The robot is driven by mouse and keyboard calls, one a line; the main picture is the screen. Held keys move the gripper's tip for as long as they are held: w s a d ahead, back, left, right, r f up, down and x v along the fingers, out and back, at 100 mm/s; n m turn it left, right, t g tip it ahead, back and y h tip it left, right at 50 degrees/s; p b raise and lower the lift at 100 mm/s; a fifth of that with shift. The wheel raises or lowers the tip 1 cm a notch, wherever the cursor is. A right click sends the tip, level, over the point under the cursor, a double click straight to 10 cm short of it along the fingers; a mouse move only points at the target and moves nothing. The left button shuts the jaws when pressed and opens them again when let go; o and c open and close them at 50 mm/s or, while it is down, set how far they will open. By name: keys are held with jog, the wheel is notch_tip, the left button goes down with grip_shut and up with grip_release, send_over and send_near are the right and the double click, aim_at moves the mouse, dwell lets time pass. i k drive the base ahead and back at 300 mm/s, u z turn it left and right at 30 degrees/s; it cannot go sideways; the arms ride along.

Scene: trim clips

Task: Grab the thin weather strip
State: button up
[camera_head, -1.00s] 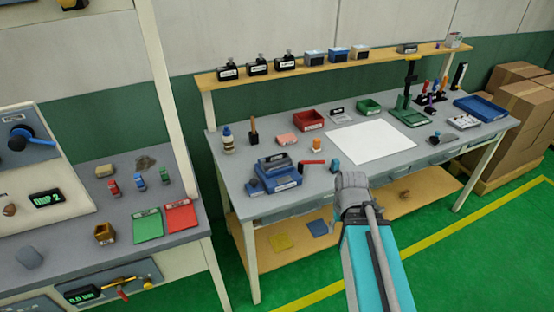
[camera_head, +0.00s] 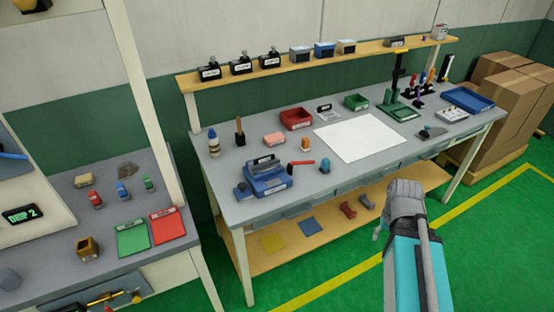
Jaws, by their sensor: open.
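My gripper (camera_head: 392,215) shows in the head view at the end of my grey and turquoise arm, in front of the workbench (camera_head: 225,200). It is seen from behind, and its fingertips are mostly hidden. It is open, and nothing shows held in it. It is apart from the bench top and near the right part of the lower shelf in the picture. I cannot make out a thin weather strip for certain in this view.
A blue device (camera_head: 264,180), a red bin (camera_head: 296,118), a green bin (camera_head: 356,102) and a white sheet (camera_head: 360,138) lie on the bench. The lower shelf (camera_head: 330,230) holds dark red parts (camera_head: 347,209). Cardboard boxes (camera_head: 515,85) stand right. Green floor is clear in front.

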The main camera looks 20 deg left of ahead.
aim_at(263, 159)
jog(key=z, duration=0.95)
jog(key=k, duration=0.4)
jog(key=u, duration=1.75)
jog(key=i, duration=0.2)
jog(key=u, duration=0.05)
